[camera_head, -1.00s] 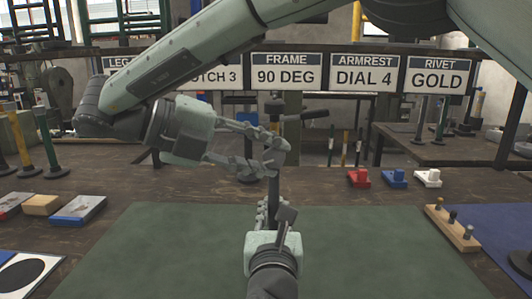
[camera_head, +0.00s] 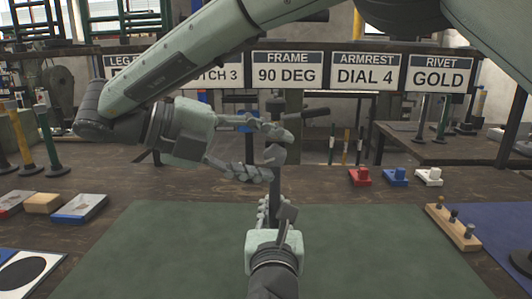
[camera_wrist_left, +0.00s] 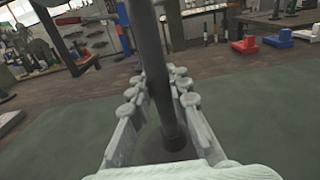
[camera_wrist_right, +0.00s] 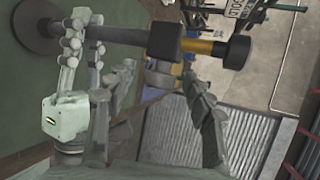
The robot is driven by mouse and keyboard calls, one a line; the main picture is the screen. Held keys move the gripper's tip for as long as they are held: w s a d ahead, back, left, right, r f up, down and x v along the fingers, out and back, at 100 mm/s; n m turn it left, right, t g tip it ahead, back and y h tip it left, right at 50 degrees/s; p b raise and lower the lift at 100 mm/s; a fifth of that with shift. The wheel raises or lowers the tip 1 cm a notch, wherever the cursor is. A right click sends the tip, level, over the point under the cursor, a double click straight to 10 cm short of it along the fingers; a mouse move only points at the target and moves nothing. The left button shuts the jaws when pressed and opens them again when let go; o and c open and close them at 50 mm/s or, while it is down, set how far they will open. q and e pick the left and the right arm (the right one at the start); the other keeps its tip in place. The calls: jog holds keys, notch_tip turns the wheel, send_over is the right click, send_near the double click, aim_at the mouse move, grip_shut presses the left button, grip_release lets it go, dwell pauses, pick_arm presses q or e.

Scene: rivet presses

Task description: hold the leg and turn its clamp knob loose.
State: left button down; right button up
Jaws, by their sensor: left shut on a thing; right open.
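The leg (camera_head: 276,190) is a dark upright post standing on the green mat. In the left wrist view the leg (camera_wrist_left: 156,70) runs between the fingers down to its round base. My left gripper (camera_wrist_left: 160,92) is shut around the lower post; it shows from behind in the head view (camera_head: 268,215). In the right wrist view the leg (camera_wrist_right: 122,35) lies sideways, with a dark collar, a short amber section and a black end. The grey clamp knob (camera_wrist_right: 160,74) sticks out from the collar. My right gripper (camera_wrist_right: 165,98) is open, its fingers on either side of the knob.
The green mat (camera_head: 150,250) is clear around the leg. Red, blue and white blocks (camera_head: 395,177) stand at the back right. A wooden rack (camera_head: 452,225) with small pegs is at the right. Blocks (camera_head: 80,208) lie at the left. Signs (camera_head: 287,70) hang behind.

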aim_at(266, 150)
jog(key=shift+r, duration=0.1)
notch_tip(266, 150, up, 10)
jog(key=shift+f, duration=0.1)
dwell(0.4)
